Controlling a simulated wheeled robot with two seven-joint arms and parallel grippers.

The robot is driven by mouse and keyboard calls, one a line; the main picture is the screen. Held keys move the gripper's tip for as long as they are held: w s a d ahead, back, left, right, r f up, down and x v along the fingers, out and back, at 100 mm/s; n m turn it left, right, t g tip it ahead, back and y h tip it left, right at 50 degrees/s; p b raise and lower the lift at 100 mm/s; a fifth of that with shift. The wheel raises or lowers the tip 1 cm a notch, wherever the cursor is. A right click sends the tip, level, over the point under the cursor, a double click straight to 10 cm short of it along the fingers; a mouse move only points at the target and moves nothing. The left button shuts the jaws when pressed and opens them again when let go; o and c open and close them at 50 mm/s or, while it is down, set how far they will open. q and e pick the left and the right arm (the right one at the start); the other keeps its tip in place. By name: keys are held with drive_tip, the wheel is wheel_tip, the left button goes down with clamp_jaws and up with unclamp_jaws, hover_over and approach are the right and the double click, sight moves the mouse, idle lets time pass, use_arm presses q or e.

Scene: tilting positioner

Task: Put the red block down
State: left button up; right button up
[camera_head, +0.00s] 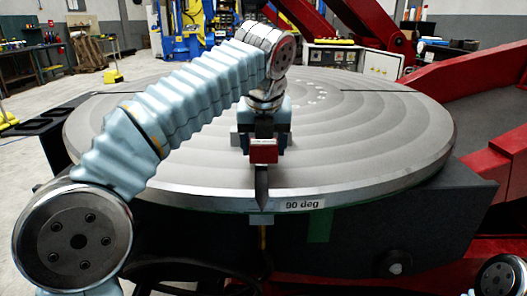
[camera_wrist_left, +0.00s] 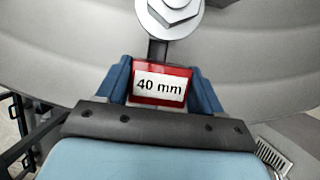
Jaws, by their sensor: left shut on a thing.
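The red block (camera_head: 264,152) is between the fingers of my left gripper (camera_head: 264,138), over the near part of the round grey table (camera_head: 360,150). In the left wrist view, the block (camera_wrist_left: 162,72) shows a white label reading "40 mm", with a blue finger close on each side. My left gripper (camera_wrist_left: 163,88) is shut on it. I cannot tell whether the block's underside touches the table. My right gripper is out of view.
A dark pointed piece (camera_head: 262,188) stands below the block at the table's near rim, left of a degree label (camera_head: 299,205). A large hex bolt (camera_wrist_left: 168,14) lies just beyond the block. Red machine arms (camera_head: 470,80) rise at right. The table's right side is clear.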

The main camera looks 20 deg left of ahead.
use_arm(q)
drive_tip(key=shift+s+f, duration=0.1)
drive_tip(key=shift+f, duration=0.7)
drive_tip(key=shift+f, duration=0.1)
drive_tip(key=o, duration=1.7)
drive_tip(key=shift+f, duration=0.1)
drive_tip(key=v, duration=1.2)
